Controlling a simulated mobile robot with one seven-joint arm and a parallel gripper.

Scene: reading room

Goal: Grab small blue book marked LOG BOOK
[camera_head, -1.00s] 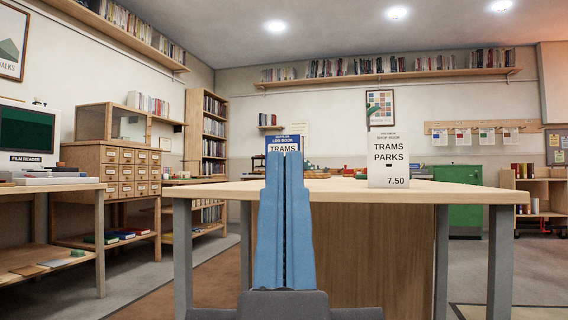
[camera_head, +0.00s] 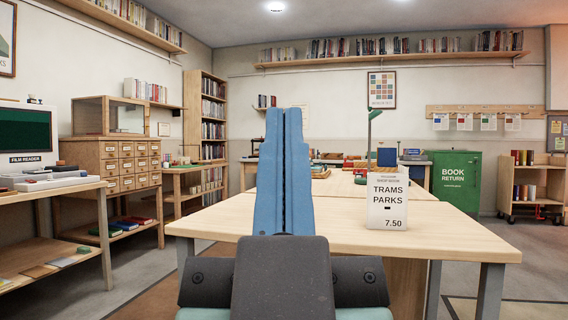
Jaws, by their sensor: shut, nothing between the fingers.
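My gripper (camera_head: 284,112) points up in the middle of the camera view, its two blue fingers shut together with nothing between them. No small blue book marked LOG BOOK can be made out now; my fingers cover the part of the pale wooden table (camera_head: 455,232) behind them. A white upright book or card (camera_head: 388,202) reading TRAMS PARKS 7.50 stands on this table, to the right of my gripper. A small dark blue block-like thing (camera_head: 387,157) shows farther back; no marking on it is legible.
The tabletop is mostly clear on both sides of my gripper. A green BOOK RETURN bin (camera_head: 455,180) and a book cart (camera_head: 535,186) stand at the back right. A desk with a film reader (camera_head: 28,140) and a drawer cabinet (camera_head: 112,160) line the left.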

